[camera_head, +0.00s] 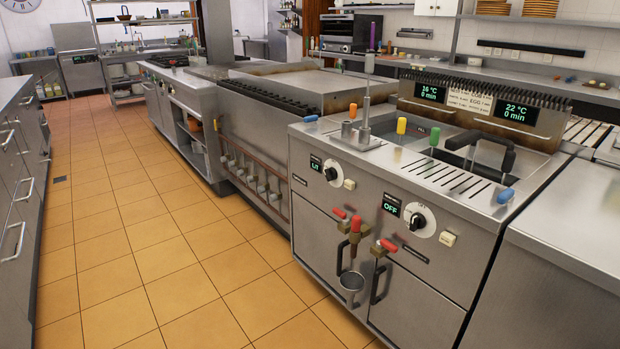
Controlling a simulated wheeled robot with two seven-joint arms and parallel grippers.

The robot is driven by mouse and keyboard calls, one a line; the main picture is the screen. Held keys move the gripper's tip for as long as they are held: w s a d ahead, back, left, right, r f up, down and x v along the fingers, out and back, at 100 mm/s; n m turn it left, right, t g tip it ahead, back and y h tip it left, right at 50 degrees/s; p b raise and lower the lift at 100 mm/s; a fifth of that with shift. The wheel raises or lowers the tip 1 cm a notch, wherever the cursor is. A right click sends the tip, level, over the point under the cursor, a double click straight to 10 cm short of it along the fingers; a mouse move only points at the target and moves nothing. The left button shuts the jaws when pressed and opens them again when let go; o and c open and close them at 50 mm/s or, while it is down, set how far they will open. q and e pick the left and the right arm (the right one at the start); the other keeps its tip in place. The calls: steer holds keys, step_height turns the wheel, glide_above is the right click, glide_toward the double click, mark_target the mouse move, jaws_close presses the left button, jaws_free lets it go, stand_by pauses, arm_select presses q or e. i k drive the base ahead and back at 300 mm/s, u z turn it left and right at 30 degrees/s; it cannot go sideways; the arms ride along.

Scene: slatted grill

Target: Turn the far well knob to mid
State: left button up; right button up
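A steel fryer unit (385,172) with two wells stands at the right. On its sloped front the farther black knob (331,173) sits on a pale round plate; its small display (314,164) shows green text that looks like "LIT". The nearer black knob (417,221) sits beside a display (391,205) that reads "OFF". Exact pointer angles are too small to tell. Neither of my grippers is in view.
A black basket handle (480,143) rises over the near well. Drawers (15,190) line the left. The orange tiled floor (150,240) is clear.

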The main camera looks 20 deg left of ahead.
mark_target(331, 173)
steer(key=u, duration=1.7)
steer(key=i, duration=3.6)
steer(key=z, duration=1.5)
